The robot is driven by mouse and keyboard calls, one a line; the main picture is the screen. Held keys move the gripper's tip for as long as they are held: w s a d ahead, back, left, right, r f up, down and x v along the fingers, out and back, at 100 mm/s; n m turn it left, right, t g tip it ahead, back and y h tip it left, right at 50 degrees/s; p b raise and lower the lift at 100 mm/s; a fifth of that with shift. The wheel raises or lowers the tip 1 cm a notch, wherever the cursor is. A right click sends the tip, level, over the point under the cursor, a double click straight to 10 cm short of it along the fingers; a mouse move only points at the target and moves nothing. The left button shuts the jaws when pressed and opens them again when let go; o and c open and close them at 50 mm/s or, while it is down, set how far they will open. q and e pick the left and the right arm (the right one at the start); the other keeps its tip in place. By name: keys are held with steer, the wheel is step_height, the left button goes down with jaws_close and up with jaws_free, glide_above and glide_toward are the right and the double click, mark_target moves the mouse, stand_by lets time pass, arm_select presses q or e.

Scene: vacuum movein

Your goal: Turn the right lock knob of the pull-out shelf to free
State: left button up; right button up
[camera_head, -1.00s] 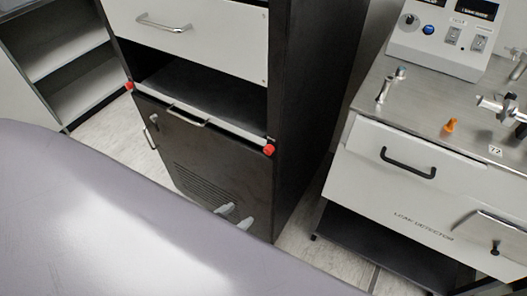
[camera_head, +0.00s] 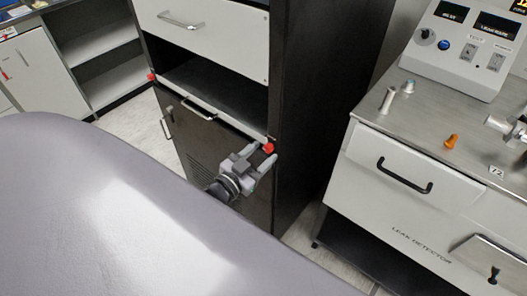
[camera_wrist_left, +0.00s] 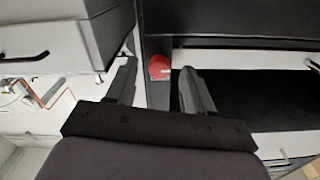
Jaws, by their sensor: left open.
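The right lock knob (camera_head: 268,148) is red and sits at the right end of the pull-out shelf's pale front edge (camera_head: 228,119), on the dark cabinet. My left gripper (camera_head: 262,154) is open close to this knob, reaching from below. In the left wrist view the red knob (camera_wrist_left: 159,67) shows between the two spread fingers of the left gripper (camera_wrist_left: 157,78), with a gap on both sides. I cannot tell how deep the knob lies between them. The left lock knob (camera_head: 151,76) is red, at the shelf's other end. My right gripper is not in view.
A white drawer (camera_head: 215,38) is above the shelf opening, and a dark door (camera_head: 190,135) with a handle is below. The leak detector cart (camera_head: 405,190) stands to the right across a narrow floor gap. An open shelf unit (camera_head: 100,50) is at the far left.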

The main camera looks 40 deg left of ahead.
arm_select(q)
steer(key=shift+w, duration=0.7)
jaws_close()
